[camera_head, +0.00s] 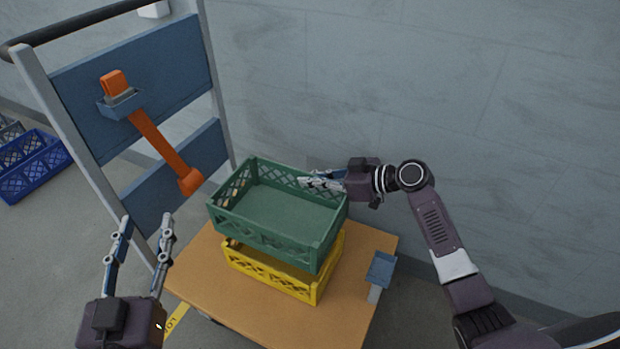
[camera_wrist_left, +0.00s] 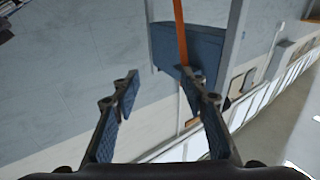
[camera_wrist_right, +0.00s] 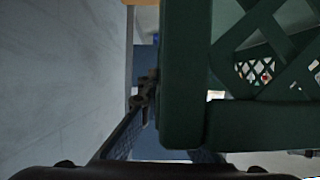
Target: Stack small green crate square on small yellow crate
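The small green crate (camera_head: 262,235) is above the small yellow crate (camera_head: 270,273), which stands on the wooden table top. The green crate sits offset toward the back left, so the yellow crate's front and right walls show below it. I cannot tell whether the two crates touch. My right gripper (camera_head: 318,182) is at the green crate's back right rim. In the right wrist view the green crate's wall (camera_wrist_right: 185,80) lies between its fingers; one finger is mostly hidden. My left gripper (camera_head: 142,230) is open and empty, left of the table, also seen in the left wrist view (camera_wrist_left: 163,85).
The wooden table (camera_head: 205,275) has bare room at left and front. A small blue bracket (camera_head: 381,268) is at its right side. A blue-panelled rack (camera_head: 75,85) with an orange tool (camera_head: 160,145) stands behind left. Blue crates (camera_head: 35,165) lie far left. A grey wall closes the back.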

